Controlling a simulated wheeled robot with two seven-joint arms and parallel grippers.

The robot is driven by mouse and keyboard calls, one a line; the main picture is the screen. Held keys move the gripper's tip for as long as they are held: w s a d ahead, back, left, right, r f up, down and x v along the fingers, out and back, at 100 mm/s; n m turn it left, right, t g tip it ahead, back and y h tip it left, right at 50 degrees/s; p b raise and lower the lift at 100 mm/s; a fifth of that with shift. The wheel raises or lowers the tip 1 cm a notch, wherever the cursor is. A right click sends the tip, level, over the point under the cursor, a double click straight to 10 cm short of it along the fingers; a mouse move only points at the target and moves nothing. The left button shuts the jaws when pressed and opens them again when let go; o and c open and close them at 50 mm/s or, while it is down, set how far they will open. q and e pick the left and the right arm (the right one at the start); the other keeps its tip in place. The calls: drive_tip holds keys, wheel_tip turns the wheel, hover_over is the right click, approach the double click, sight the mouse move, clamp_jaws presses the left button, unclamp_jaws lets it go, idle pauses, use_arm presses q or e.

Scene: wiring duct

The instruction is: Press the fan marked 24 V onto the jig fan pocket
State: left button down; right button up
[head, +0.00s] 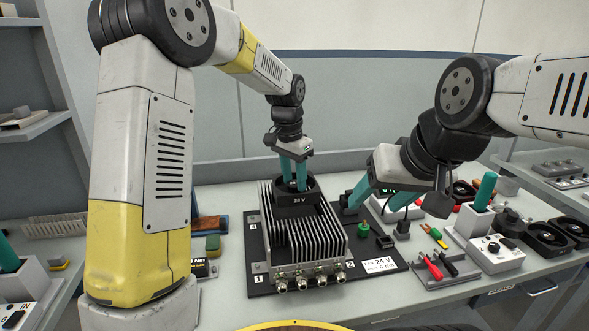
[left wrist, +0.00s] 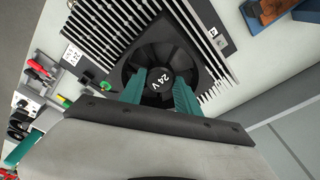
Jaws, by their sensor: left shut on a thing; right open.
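The black fan marked 24 V (head: 296,199) is at the far end of the finned metal housing (head: 305,242) on the black jig board (head: 259,267). My left gripper (head: 294,187) is shut on the fan from above, its teal fingers at the hub. The left wrist view shows the fan (left wrist: 148,62) between the fingers (left wrist: 160,90), with fins around it. The fan pocket is hidden under the fan; I cannot tell whether the fan is fully down. My right gripper (head: 376,200) is open to the right of the housing, its teal fingers pointing down-left.
A 24 V label card (head: 380,265) lies on the board's right side. A green knob (head: 363,229) stands beside the housing. Red and black tools (head: 441,265), a switch box (head: 494,252) and spare fans (head: 545,237) crowd the right. A brown block (head: 211,225) lies left of the board.

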use_arm(q)
drive_tip(key=shift+f, duration=1.05)
drive_tip(key=shift+f, duration=2.2)
idle(0.3)
drive_tip(key=c, duration=0.8)
unclamp_jaws()
drive_tip(key=shift+s+a+r, duration=0.1)
drive_tip(key=shift+r, duration=1.2)
drive_tip(key=shift+s+a+r, duration=0.15)
drive_tip(key=shift+r, duration=1.1)
drive_tip(key=shift+s+a+r, duration=0.1)
drive_tip(key=shift+r, duration=1.2)
